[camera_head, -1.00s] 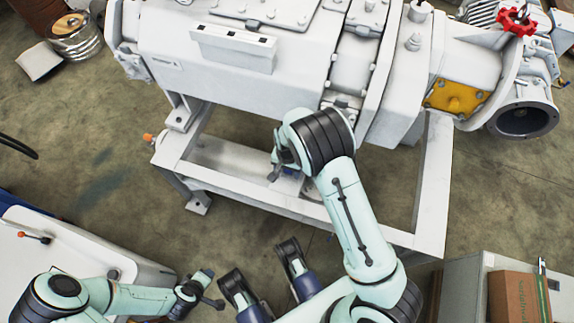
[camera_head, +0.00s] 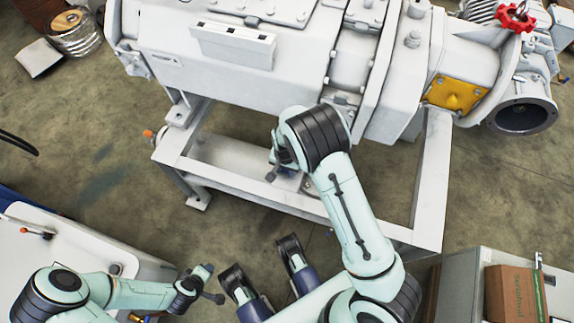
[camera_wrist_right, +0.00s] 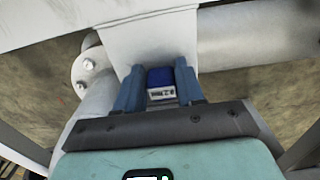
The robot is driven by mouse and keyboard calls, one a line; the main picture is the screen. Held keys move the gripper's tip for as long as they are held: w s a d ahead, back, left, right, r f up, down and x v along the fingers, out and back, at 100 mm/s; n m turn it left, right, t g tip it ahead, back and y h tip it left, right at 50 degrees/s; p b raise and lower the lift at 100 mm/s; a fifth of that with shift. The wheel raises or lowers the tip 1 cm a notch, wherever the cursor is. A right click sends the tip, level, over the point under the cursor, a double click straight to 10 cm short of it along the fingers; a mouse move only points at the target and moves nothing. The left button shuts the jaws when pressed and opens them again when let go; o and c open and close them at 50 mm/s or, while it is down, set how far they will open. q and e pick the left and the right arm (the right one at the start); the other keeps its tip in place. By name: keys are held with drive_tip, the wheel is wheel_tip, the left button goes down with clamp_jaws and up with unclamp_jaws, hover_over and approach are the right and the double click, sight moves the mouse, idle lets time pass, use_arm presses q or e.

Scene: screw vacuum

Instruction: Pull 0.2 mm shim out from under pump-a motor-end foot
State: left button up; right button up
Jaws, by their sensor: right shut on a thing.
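The large white pump (camera_head: 225,75) rests on a pale steel frame (camera_head: 255,192) in the head view. My right arm reaches over the frame's near rail, and its gripper (camera_head: 284,172) is low inside the frame, partly hidden by the wrist. In the right wrist view the two blue fingers (camera_wrist_right: 159,90) are shut on a small blue piece with a pale, marked front (camera_wrist_right: 161,91). I cannot make out a thin shim sheet or the motor-end foot. My left gripper (camera_head: 211,286) is at the lower left, away from the pump; its jaws are too small to read.
A white cabinet (camera_head: 60,250) stands at lower left and a cardboard box (camera_head: 517,295) sits on a grey cabinet at lower right. A red handwheel (camera_head: 515,17) is at upper right. Floor is open left of the frame.

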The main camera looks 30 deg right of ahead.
sight(282, 184)
use_arm(q)
drive_tip(key=shift+r+p, duration=0.9)
drive_tip(key=shift+r, duration=0.25)
use_arm(e)
drive_tip(key=shift+s+a, duration=1.35)
drive_tip(key=shift+a, duration=0.2)
drive_tip(key=shift+r+p, duration=2.1)
drive_tip(key=shift+r, duration=0.45)
use_arm(q)
wheel_tip(282, 184, up, 5)
drive_tip(key=shift+w+f, duration=0.1)
